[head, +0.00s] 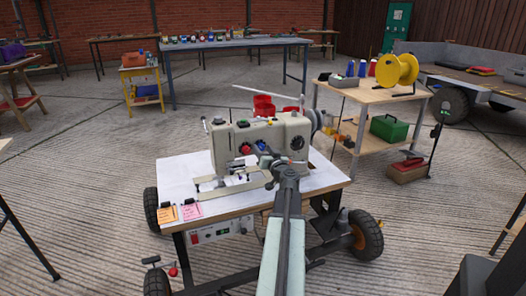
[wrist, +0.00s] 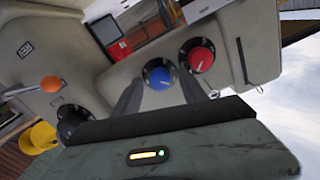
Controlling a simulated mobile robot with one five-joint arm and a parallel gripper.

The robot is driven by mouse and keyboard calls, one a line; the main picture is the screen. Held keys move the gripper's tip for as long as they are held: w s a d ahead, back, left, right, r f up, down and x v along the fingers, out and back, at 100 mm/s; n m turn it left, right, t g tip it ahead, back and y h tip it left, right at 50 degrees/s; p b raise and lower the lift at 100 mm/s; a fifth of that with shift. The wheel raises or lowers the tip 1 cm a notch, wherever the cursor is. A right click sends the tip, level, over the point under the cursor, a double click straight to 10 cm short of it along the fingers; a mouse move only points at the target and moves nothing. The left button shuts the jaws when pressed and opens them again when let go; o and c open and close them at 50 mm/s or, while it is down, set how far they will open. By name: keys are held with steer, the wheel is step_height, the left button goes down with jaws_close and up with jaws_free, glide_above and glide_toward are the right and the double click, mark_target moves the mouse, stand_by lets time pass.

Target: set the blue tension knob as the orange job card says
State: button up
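The sewing machine (head: 232,140) stands on a wheeled table. Its blue tension knob (wrist: 158,76), round with a dark dial behind it, shows in the wrist view between my two fingertips; in the head view a bit of blue shows at the tip of my arm. My gripper (wrist: 160,82) is open, with one finger on each side of the blue knob; I cannot tell whether they touch it. It also shows in the head view (head: 268,160). The orange job card (head: 168,215) lies at the table's front left corner; its writing is too small to read.
A red knob (wrist: 201,55) sits close to the right of my right finger in the wrist view. A black knob (wrist: 72,117) and an orange-tipped lever (wrist: 52,84) are at left. A pink card (head: 192,211) lies beside the orange one. Red containers (head: 263,103) stand behind the machine.

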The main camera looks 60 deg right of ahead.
jaws_close()
steer(key=shift+m, duration=0.4)
steer(key=m, duration=0.3)
steer(key=shift+m, duration=2.5)
steer(key=shift+o, duration=0.3)
jaws_free()
